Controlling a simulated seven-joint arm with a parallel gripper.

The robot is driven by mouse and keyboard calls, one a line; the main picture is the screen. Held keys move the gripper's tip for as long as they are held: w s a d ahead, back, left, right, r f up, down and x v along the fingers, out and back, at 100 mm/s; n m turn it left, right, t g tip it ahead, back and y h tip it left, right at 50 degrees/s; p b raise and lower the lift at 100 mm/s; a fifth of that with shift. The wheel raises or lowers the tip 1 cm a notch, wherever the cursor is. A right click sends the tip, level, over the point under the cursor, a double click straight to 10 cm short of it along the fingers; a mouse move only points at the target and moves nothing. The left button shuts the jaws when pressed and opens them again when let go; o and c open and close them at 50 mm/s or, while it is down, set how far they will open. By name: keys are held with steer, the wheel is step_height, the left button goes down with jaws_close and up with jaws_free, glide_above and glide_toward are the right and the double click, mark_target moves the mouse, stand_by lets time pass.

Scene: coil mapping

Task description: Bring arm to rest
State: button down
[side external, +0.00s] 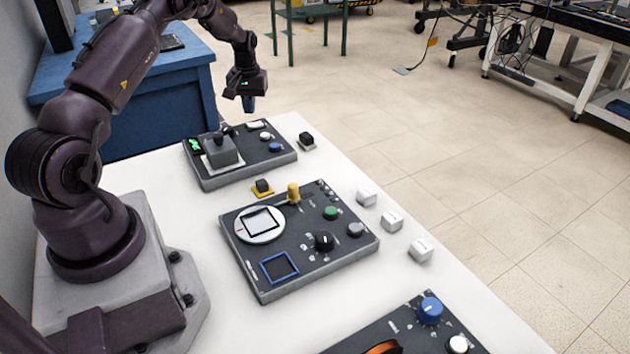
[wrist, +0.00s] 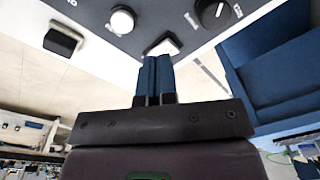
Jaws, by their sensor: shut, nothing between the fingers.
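My gripper (side external: 248,105) hangs in the air above the far end of the white table, pointing down, beyond the far panel (side external: 210,182). In the wrist view its two blue fingers (wrist: 154,68) are together, with nothing between them. The wrist view shows part of a dark panel (wrist: 100,12) ahead of the fingers, with a white round button (wrist: 122,20), a black knob (wrist: 214,13) and a white square piece (wrist: 164,46) close to the fingertips in the picture. My arm is raised and bent over the table's left side.
The middle panel (side external: 285,292) carries a white dial, a yellow handle, a black knob and a green button. Several white cubes (side external: 392,221) stand along the table's right edge. A black-topped block (side external: 307,141) stands beside the far panel. A blue cabinet (side external: 165,105) stands behind the table.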

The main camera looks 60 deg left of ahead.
steer(key=s+d+r+m+t, duration=0.1)
steer(key=s+d+r+m, duration=0.1)
steer(key=d+r, duration=0.7)
steer(key=s+d+r+m, duration=0.2)
steer(key=d+r+m, duration=0.1)
steer(key=d+r, duration=0.65)
steer(key=s+d+r+m+t, duration=0.2)
steer(key=s+d, duration=0.4)
steer(key=d, duration=0.4)
steer(key=s+d+r+m+t, duration=0.2)
steer(key=s+d+r+m, duration=0.2)
steer(key=s+d, duration=0.3)
steer(key=d+r, duration=0.1)
steer(key=d, duration=0.2)
steer(key=shift+s+t+h, duration=0.3)
steer(key=c, duration=1.8)
jaws_free()
steer(key=shift+d, duration=0.1)
